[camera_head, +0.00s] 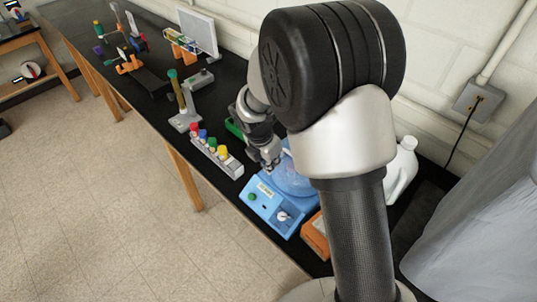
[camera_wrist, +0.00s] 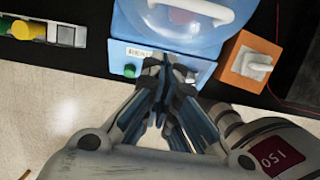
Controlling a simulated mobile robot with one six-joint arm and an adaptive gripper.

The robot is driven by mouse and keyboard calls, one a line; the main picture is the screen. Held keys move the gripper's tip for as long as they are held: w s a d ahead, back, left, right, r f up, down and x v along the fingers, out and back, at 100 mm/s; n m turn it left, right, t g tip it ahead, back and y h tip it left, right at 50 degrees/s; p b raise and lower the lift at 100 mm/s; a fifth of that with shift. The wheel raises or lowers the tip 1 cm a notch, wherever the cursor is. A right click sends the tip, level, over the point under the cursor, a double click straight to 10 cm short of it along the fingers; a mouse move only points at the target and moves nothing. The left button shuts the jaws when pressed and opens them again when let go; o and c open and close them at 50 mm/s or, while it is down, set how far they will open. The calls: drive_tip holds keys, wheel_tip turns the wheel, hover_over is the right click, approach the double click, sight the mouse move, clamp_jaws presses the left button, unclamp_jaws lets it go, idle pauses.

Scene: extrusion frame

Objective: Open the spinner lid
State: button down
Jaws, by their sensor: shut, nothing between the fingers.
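The blue spinner (camera_head: 266,206) stands on the black bench in the head view, with a green button and a knob on its front panel. Its domed translucent blue lid (camera_wrist: 190,30) is down in the wrist view and has a white curved handle (camera_wrist: 205,10) across it. My gripper (camera_wrist: 166,62) is shut and empty. In the wrist view its fingertips overlap the front panel, in front of the lid and below the handle. In the head view my gripper (camera_head: 268,163) is by the spinner's left back side. My arm hides part of the lid there.
A rack of colour-capped tubes (camera_head: 217,155) stands left of the spinner. An orange block (camera_wrist: 247,62) with a white piece on top sits to its right. A white jug (camera_head: 402,168) is behind my arm, near the wall. Floor lies in front of the bench edge.

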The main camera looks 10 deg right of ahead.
sight(282, 164)
drive_tip(key=w+d, duration=0.1)
drive_tip(key=w+d+f, duration=0.1)
drive_tip(key=shift+d, duration=0.35)
drive_tip(key=shift+w+d+r+p, duration=0.2)
drive_tip(key=shift+d+r+p, duration=0.05)
drive_tip(key=shift+d+p, duration=0.1)
